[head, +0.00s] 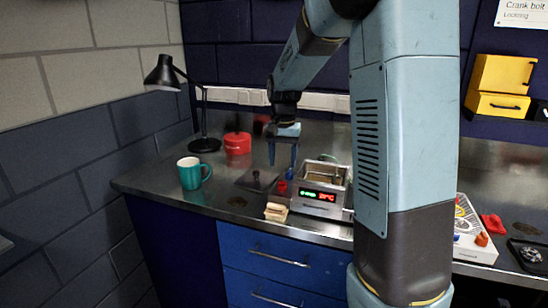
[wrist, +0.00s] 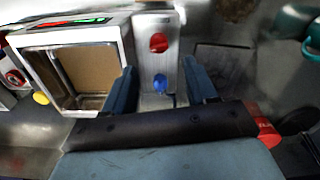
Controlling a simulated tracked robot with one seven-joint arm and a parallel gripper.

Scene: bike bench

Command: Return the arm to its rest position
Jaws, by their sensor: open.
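My arm reaches over the metal bench top from the right in the head view. My gripper (head: 282,162) points down above the bench, left of and behind a metal box with a lit display. Its two blue fingers are apart, with nothing seen between them. In the wrist view, my gripper (wrist: 161,90) shows the same open fingers. A blue knob (wrist: 160,84) and a red knob (wrist: 158,43) on a metal strip appear between and beyond the fingers, with no visible grip on them.
The metal box (head: 318,198) has an open chamber (wrist: 88,68). A teal mug (head: 190,173), a red pot (head: 238,143), a black lamp (head: 204,144) and a beige block (head: 276,212) stand nearby. A white panel (head: 473,245) lies right of my arm. Bare bench lies around the mug.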

